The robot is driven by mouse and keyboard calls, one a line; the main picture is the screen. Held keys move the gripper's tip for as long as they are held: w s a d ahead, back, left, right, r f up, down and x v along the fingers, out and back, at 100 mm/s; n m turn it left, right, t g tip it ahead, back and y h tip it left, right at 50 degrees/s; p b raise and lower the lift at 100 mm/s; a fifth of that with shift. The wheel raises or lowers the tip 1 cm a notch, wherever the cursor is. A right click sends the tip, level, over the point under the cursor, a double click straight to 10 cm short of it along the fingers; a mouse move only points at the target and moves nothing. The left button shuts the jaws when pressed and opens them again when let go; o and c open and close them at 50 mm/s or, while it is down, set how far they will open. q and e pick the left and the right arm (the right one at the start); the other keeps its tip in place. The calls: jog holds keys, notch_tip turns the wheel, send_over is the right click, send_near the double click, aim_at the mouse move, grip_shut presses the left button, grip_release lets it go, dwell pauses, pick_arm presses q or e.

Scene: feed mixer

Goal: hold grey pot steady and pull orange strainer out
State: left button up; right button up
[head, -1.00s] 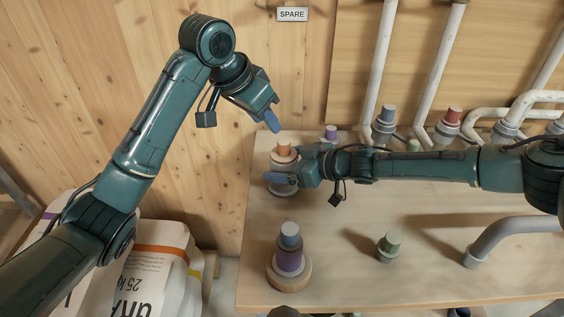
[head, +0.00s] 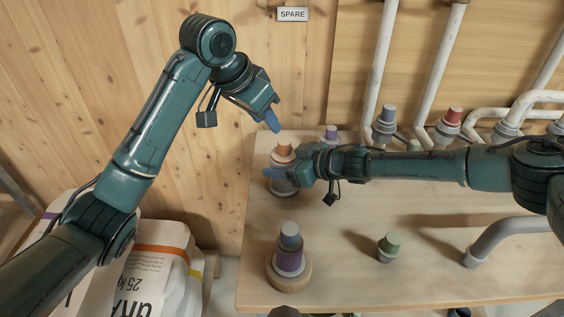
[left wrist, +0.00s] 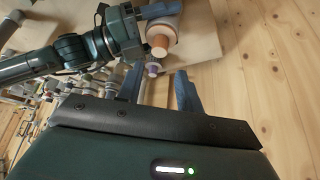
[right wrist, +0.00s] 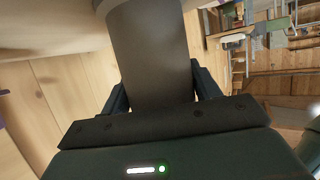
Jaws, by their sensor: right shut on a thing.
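The orange strainer (head: 284,149) shows as an orange top standing up from the grey pot (head: 282,188) at the table's far left corner. Both also show in the left wrist view, the orange end (left wrist: 159,46) facing that camera. My right gripper (head: 280,173) is shut on the pot from the right, hiding its middle. In the right wrist view the grey pot wall (right wrist: 150,60) fills the gap between its fingers. My left gripper (head: 271,121) is open and empty, above and behind the strainer, apart from it. In the left wrist view its fingers are spread.
A purple and blue stack on a wooden ring (head: 290,262) stands at the front left of the table (head: 345,285). A green-topped piece (head: 389,245) stands mid-table. A purple-topped piece (head: 331,133) is close behind my right gripper. White pipes (head: 430,75) line the back.

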aim_at(284, 141)
pick_arm(q)
jog(key=shift+o, duration=0.4)
pick_arm(e)
jog(key=c, duration=0.3)
pick_arm(q)
jog(key=shift+o, duration=1.2)
jog(key=shift+w+d+n, duration=0.25)
jog(key=shift+d+n, duration=0.05)
jog(key=shift+d, duration=0.05)
pick_arm(e)
jog(key=shift+c, duration=0.2)
pick_arm(q)
jog(key=w+d+n+g, duration=0.1)
jog(key=d+n+y, duration=0.1)
jog(key=n, duration=0.1)
jog(key=w+d+n+g+y, duration=0.1)
jog(key=shift+w+d+r+g, duration=0.3)
jog(key=shift+d+r, duration=0.05)
jog(key=f+n, duration=0.2)
jog(key=f, duration=0.1)
jog(key=f+n+g+y, duration=0.1)
jog(key=f+n, duration=0.2)
jog(key=w+f+n+y, duration=0.1)
jog(key=f+n, duration=0.2)
jog(key=shift+a+g, duration=0.15)
jog(key=shift+g, duration=0.15)
jog(key=shift+c, duration=0.4)
jog(key=shift+r, duration=0.1)
grip_shut()
